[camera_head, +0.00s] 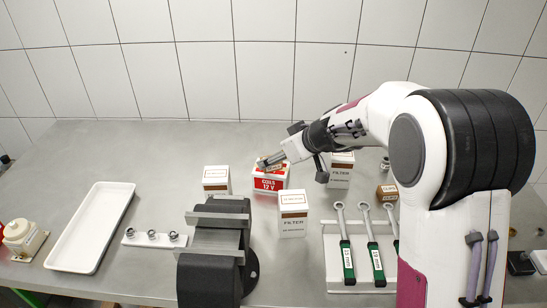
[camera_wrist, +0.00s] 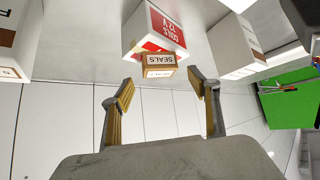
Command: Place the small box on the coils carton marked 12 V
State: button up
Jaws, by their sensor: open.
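The coils carton (camera_head: 268,184), red and white and marked 12 V, stands on the bench behind the vise; it also shows in the wrist view (camera_wrist: 148,30), where the picture is upside down. The small brown and white box marked SEALS (camera_wrist: 160,72) rests on the carton's red top in the wrist view. In the head view my gripper hides most or all of this box. My gripper (camera_head: 263,162) is over the carton's top. In the wrist view its fingers (camera_wrist: 162,77) are spread apart, with the box just beyond the tips and a gap on each side.
Filter cartons stand to the right (camera_head: 293,222) and behind (camera_head: 341,176); another white carton (camera_head: 216,180) stands to the left. A vise (camera_head: 222,235) is in front. Wrenches (camera_head: 372,250), another small brown box (camera_head: 388,193) and a white tray (camera_head: 92,228) lie around. The back left bench is clear.

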jog(key=v, duration=0.8)
jog(key=shift+s+r, duration=0.1)
dwell(0.8)
jog(key=s+d+r+m+g+h, duration=0.1)
jog(key=s+d+r+m, duration=0.15)
jog(key=s, duration=0.65)
jog(key=s+d+r+m+h, duration=0.1)
jog(key=s+d+r, duration=0.2)
jog(key=s, duration=0.7)
jog(key=s+d+f+m+h, duration=0.1)
jog(key=s+d+m+h, duration=0.1)
jog(key=s+d, duration=0.3)
jog(key=s+d+f+m+h, duration=0.1)
jog(key=s+d+m+h, duration=0.1)
jog(key=s, duration=1)
jog(key=d+m, duration=0.1)
jog(key=d, duration=0.1)
jog(key=shift+s+d+f, duration=0.35)
jog(key=shift+s+f, duration=0.05)
